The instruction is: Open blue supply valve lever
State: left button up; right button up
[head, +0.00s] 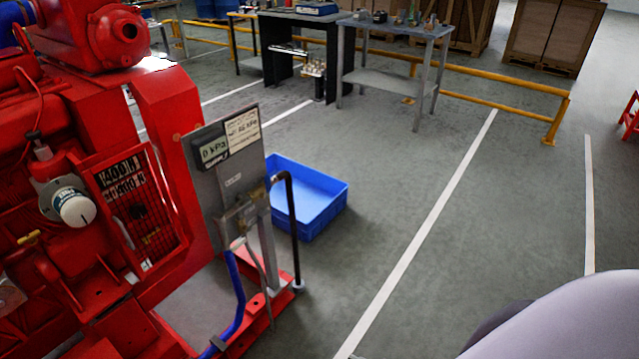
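A grey upright panel (204,175) with a display reading 0 kPa (214,151) stands at the right end of the red pumpset (150,115). Brassy fittings (243,212) sit low on the panel's face. A blue curved hose or pipe (238,290) runs from a pale end below these fittings down to the red base. A black bent pipe (292,225) stands to their right. I cannot make out a separate blue valve lever with certainty. Neither of my grippers is in view.
A blue open crate (330,208) stands on the floor behind the panel. Workbenches (390,82), a yellow rail (500,105) and wooden crates (545,35) are at the back. A pale rounded shape fills the lower right corner.

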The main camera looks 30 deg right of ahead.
aim_at(266, 181)
jog(key=z, duration=0.6)
jog(key=i+z, duration=0.3)
jog(key=i, duration=0.8)
jog(key=l, duration=0.1)
